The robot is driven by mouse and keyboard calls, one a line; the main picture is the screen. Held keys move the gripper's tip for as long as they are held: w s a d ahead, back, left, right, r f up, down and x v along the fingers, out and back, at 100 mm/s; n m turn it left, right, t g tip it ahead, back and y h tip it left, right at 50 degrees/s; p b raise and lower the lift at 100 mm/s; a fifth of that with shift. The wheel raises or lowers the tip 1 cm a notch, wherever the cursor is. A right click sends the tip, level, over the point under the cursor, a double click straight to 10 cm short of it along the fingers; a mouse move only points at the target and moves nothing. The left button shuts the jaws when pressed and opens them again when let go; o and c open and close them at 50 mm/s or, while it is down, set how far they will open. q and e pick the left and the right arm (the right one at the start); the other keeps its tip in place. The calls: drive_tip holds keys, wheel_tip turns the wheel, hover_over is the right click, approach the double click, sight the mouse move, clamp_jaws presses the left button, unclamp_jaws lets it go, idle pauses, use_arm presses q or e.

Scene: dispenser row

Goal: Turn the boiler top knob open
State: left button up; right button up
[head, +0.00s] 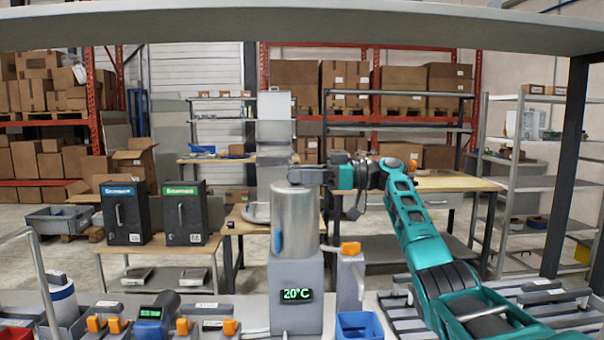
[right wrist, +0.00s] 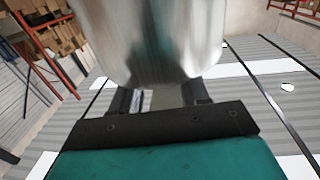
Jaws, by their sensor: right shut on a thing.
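The boiler (head: 295,220) is an upright brushed-metal cylinder on a grey base, with a green "20°C" display (head: 297,295) on its front. My right gripper (head: 303,176) is at the top of the boiler, its arm reaching in from the right. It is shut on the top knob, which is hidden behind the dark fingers. In the right wrist view the fingers (right wrist: 160,98) reach under the blurred metal body of the boiler (right wrist: 150,35), and the knob cannot be made out. My left gripper is out of view.
An orange lever (head: 350,248) is right of the boiler. A blue bin (head: 358,326) stands in front, and several orange-handled items line the counter at left. Two black boxes (head: 125,212) stand on a table behind. A grey shelf beam (head: 300,30) crosses overhead.

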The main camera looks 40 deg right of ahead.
drive_tip(key=shift+w+f+n+g+y, duration=0.1)
drive_tip(key=shift+f+n+g+y, duration=0.05)
drive_tip(key=shift+n+g+y, duration=0.6)
drive_tip(key=o, duration=1.1)
drive_tip(key=shift+c, duration=0.2)
drive_tip(key=v, duration=0.7)
drive_tip(key=shift+d, duration=0.2)
